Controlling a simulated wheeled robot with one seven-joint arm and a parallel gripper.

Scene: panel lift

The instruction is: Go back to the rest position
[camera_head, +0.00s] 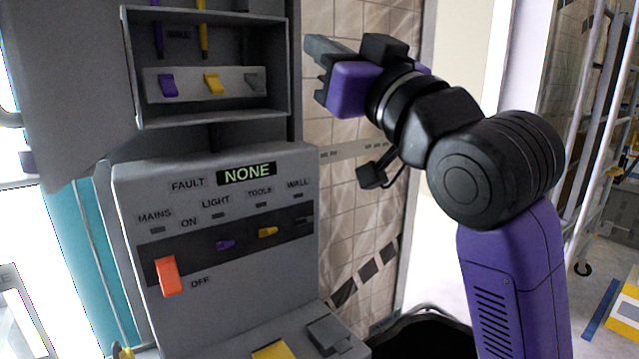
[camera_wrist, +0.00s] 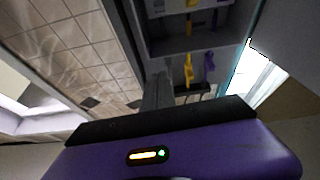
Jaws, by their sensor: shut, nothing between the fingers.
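My gripper (camera_head: 318,50) is shut and empty. It is raised in front of the tiled wall, just right of the upper grey box, and points left. In the wrist view its dark fingers (camera_wrist: 157,92) show together above the purple gripper body. The grey control panel (camera_head: 215,185) stands at the left, below the gripper. Its display (camera_head: 246,173) reads NONE. The orange mains lever (camera_head: 168,276) sits at the OFF end. Purple (camera_head: 226,244) and yellow (camera_head: 268,231) small switches sit on the dark strip.
The open upper box (camera_head: 215,115) holds purple, yellow and grey levers. A grey door (camera_head: 75,90) hangs open at the left. A dark bin (camera_head: 425,333) stands below my arm. A ladder-like metal frame (camera_head: 600,130) stands at the far right. Pale floor lies between them.

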